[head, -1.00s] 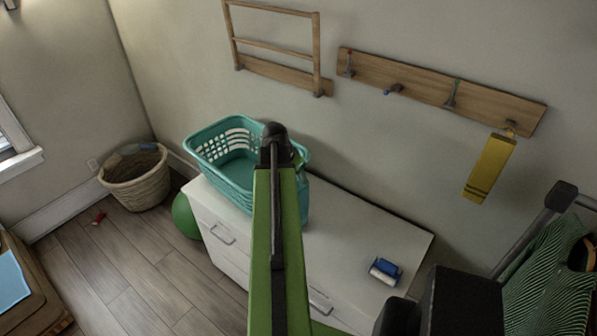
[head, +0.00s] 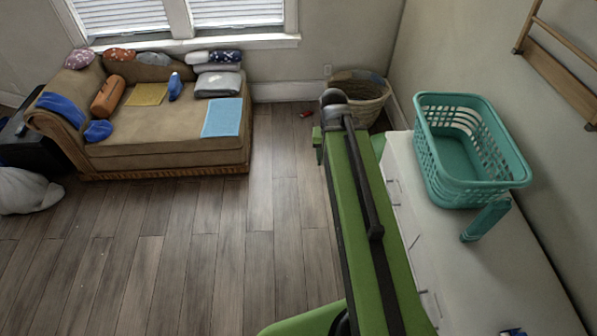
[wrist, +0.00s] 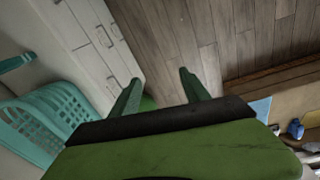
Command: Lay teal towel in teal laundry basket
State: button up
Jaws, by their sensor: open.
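The teal laundry basket (head: 470,150) stands upright on the white dresser, right of my arm in the head view. It also shows at the left of the wrist view (wrist: 45,120). No strongly teal towel is clear. A light blue folded cloth (head: 222,117) lies flat at the right end of the tan chaise (head: 150,130); part of it shows in the wrist view (wrist: 262,108). My gripper (wrist: 160,82) is open and empty above the floor, between dresser and chaise, apart from both. In the head view my arm hides most of it.
The white dresser (head: 500,260) runs along the right wall, with a small teal object (head: 485,218) beside the basket. A wicker basket (head: 358,98) stands in the corner, with a small red item (head: 307,114) on the floor nearby. The wood floor (head: 190,250) before the chaise is clear.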

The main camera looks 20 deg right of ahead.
jog(key=a+n, duration=0.4)
jog(key=a, duration=1.1)
jog(key=shift+s+a+n+g+y, duration=0.15)
jog(key=shift+s+n+g+y, duration=0.15)
jog(key=shift+s+n+y, duration=0.1)
jog(key=shift+o, duration=0.5)
